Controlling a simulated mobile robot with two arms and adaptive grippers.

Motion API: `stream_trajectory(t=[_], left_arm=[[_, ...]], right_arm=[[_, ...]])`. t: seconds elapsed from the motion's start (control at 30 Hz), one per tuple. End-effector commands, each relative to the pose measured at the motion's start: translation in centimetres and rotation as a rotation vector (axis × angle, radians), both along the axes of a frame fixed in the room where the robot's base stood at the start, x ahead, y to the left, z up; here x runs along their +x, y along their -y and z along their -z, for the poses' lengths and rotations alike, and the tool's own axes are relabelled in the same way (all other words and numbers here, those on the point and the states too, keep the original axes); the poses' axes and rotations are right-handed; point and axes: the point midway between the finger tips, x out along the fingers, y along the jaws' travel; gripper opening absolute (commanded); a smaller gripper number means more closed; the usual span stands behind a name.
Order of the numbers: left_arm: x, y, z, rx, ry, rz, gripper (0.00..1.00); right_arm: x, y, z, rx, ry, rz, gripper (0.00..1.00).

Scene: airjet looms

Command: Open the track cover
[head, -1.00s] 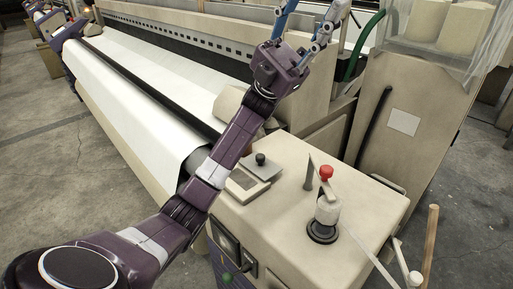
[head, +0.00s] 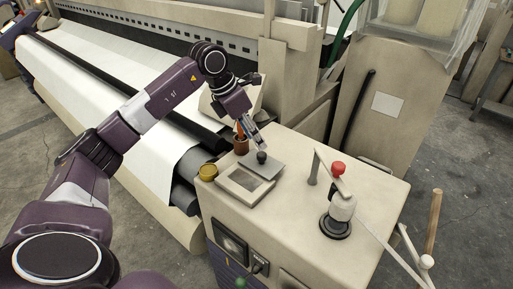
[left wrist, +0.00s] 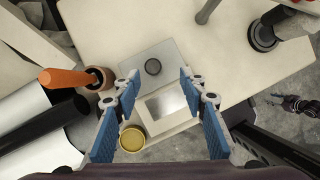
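The track cover appears to be the flat grey plate (head: 270,168) with a round black knob (head: 262,156), on top of the beige machine box. It also shows in the left wrist view (left wrist: 136,56), with the knob (left wrist: 153,67) near its middle. A framed rectangular panel (head: 243,183) adjoins the plate on the near side. My left gripper (head: 258,142) is above and just behind the knob in the head view. In the left wrist view its blue-padded fingers (left wrist: 158,80) are wide apart with nothing between them. My right gripper is not seen in the head view.
A brown cup (head: 241,146) with an orange-handled tool and a yellow tin (head: 208,172) stand close to the panel. A white-and-black post with a red knob (head: 338,168) and a thin lever stands to the right. The box top (head: 290,215) in front is clear.

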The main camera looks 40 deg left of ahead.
Motion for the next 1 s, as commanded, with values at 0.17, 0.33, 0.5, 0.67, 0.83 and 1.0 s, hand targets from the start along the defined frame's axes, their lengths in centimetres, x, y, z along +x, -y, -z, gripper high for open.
stream_trajectory(t=[0.17, 0.33, 0.5, 0.67, 0.83, 1.0], left_arm=[[0.2, -1.2, 1.0, 0.048, -0.003, -0.009, 0.39], [1.1, -0.7, 3.2, 0.045, -0.004, -0.010, 0.39], [2.0, -0.2, 5.7, 0.044, -0.003, -0.010, 0.39], [2.5, 0.0, 7.0, 0.044, -0.001, -0.011, 0.39], [2.6, 0.1, 7.4, 0.044, 0.001, -0.010, 0.39], [2.6, 0.1, 7.4, 0.044, 0.001, -0.010, 0.36]], right_arm=[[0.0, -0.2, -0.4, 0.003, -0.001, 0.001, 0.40], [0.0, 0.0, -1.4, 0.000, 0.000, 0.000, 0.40], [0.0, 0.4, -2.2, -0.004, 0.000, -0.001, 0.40], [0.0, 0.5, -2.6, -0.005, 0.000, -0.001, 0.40], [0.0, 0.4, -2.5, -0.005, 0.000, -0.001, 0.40], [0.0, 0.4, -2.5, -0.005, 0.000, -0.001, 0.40]])
